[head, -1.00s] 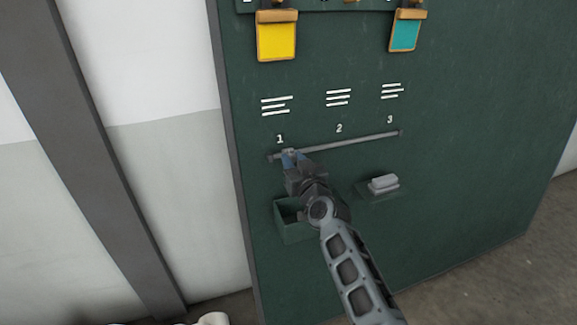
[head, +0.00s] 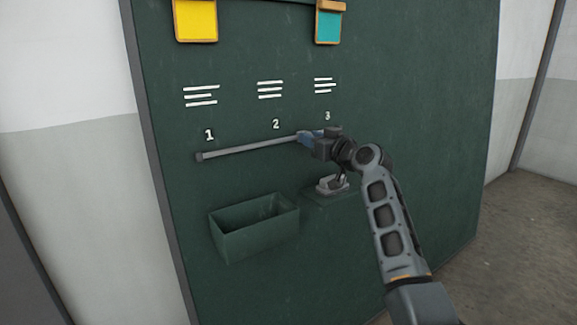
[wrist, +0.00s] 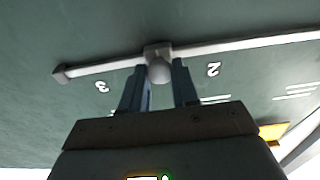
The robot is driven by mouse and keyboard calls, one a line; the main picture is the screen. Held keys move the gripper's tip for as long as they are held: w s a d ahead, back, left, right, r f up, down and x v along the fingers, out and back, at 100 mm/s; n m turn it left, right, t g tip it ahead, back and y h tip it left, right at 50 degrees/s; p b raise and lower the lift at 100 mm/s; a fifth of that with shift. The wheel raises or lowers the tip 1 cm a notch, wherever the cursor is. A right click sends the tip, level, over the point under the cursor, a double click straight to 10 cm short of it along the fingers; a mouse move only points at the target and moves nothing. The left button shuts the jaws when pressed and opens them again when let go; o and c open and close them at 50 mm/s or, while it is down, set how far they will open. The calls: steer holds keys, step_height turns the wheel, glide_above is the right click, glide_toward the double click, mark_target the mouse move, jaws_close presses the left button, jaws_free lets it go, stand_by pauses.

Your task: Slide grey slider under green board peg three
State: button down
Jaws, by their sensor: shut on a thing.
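The green board (head: 420,90) carries a grey rail (head: 250,149) under the white numbers 1 (head: 209,135), 2 (head: 276,124) and 3 (head: 327,116). My gripper (head: 306,138) is at the rail's right part, just left of below the 3 in the head view, hiding the slider and the rail's right end. In the wrist view, which is upside down, the grey slider (wrist: 158,68) with its round knob sits on the rail between the 2 (wrist: 213,69) and the 3 (wrist: 102,87). My gripper's fingers (wrist: 160,82) are shut on its knob.
An open green box (head: 250,228) is fixed on the board below the rail. A small ledge holds a light eraser-like block (head: 332,184) under my wrist. Yellow (head: 195,20) and teal (head: 328,26) tags hang above. Bare floor lies at right.

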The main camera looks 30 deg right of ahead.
steer(key=d+b, duration=0.6)
steer(key=d, duration=0.5)
steer(key=shift+r, duration=0.1)
steer(key=c, duration=0.8)
jaws_free()
steer(key=shift+c, duration=0.2)
steer(key=s+p, duration=0.1)
steer(key=s, duration=0.6)
steer(key=shift+s, duration=0.4)
